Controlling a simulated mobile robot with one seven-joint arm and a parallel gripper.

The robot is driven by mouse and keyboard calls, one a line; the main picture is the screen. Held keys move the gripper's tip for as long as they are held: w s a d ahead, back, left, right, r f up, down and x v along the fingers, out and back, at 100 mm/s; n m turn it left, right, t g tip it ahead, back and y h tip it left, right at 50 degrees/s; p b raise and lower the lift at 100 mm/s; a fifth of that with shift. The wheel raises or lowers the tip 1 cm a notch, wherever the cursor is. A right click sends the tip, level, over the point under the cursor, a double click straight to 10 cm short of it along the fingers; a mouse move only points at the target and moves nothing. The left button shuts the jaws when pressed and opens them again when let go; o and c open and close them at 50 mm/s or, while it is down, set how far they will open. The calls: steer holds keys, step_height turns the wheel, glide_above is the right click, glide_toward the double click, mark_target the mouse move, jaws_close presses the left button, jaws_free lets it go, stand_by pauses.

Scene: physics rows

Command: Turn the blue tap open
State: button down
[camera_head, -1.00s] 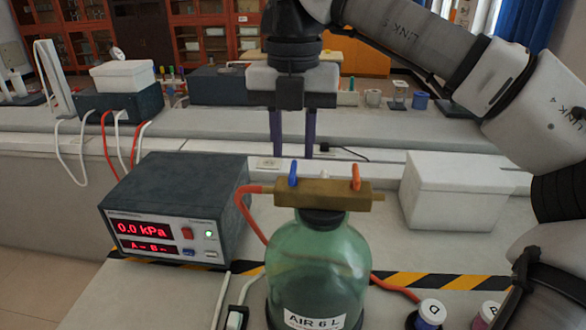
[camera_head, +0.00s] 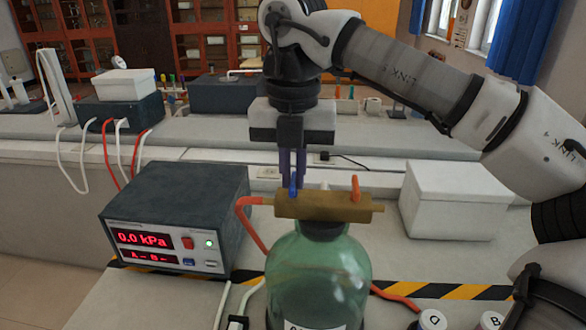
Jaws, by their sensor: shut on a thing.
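The blue tap (camera_head: 293,188) is a small lever on the left part of a brass manifold (camera_head: 322,207). An orange tap (camera_head: 356,188) stands on the right part. The manifold sits on the neck of a green glass bottle (camera_head: 318,275). My gripper (camera_head: 292,180) points down at the blue tap, its fingers close together and shut on the lever. The fingers hide the upper part of the lever. The meter (camera_head: 175,220) on the left reads 0.0 kPa, with dashes after A and B.
A white box (camera_head: 455,200) stands to the right of the bottle. An orange hose (camera_head: 247,225) joins the manifold's left end. Capped jars marked D (camera_head: 430,320) and B (camera_head: 490,320) are at the lower right. A back bench holds other equipment.

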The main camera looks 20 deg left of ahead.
steer(key=n+p, duration=0.1)
steer(key=n, duration=0.4)
steer(key=shift+n, duration=0.4)
steer(key=n+p, duration=0.1)
steer(key=n, duration=0.4)
steer(key=shift+r, duration=0.1)
steer(key=n+p, duration=0.1)
steer(key=n, duration=0.6)
stand_by(0.5)
steer(key=c, duration=1.5)
jaws_free()
steer(key=shift+c, duration=0.2)
